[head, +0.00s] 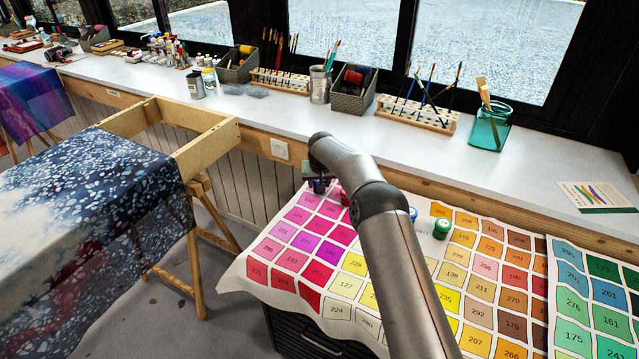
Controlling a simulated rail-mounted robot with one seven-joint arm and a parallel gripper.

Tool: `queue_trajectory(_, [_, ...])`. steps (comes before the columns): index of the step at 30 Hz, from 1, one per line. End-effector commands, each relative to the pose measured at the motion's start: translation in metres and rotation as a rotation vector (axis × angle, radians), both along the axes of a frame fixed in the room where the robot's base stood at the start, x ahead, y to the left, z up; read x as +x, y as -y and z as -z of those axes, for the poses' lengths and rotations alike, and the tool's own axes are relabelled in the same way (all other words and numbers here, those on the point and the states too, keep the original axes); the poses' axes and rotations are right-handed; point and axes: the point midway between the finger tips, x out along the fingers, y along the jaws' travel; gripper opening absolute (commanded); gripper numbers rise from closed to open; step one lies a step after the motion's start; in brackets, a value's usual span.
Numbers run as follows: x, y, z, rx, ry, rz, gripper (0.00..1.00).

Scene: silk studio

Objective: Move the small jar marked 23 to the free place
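Several small jars stand at the back of the colour chart cloth (340,312): a green one (441,229), a blue one (412,214) partly behind my arm, and a red one (345,198) at the arm's left edge. A dark blue shape (319,186), perhaps another jar, shows at my gripper (314,180). The gripper is small and mostly hidden at the arm's far end, over the chart's back left corner. I cannot tell whether it is open or holds anything. No jar's number is readable, so I cannot pick out 23. The free place cannot be made out.
A white windowsill counter (540,150) runs behind the chart with brush racks (415,112), a metal cup (320,84), dark baskets (354,88) and a teal glass jar (490,127). A wooden frame (205,145) with patterned silk (90,200) stands at left. Floor shows between.

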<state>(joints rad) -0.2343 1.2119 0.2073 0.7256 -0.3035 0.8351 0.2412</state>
Motion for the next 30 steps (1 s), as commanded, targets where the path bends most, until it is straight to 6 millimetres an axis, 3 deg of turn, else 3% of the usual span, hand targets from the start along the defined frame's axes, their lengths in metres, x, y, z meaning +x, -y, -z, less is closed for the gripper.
queue_trajectory(13, [0.000,0.000,0.013,0.001,0.002,0.001,0.17])
queue_trajectory(14, [0.000,0.000,0.013,0.001,0.001,0.001,0.43])
queue_trajectory(16, [0.000,0.001,0.012,0.001,0.001,0.001,0.62])
queue_trajectory(25, [0.000,0.001,0.010,0.001,0.001,0.001,0.62])
queue_trajectory(30, [-0.004,0.001,-0.005,0.001,0.004,0.000,0.62])
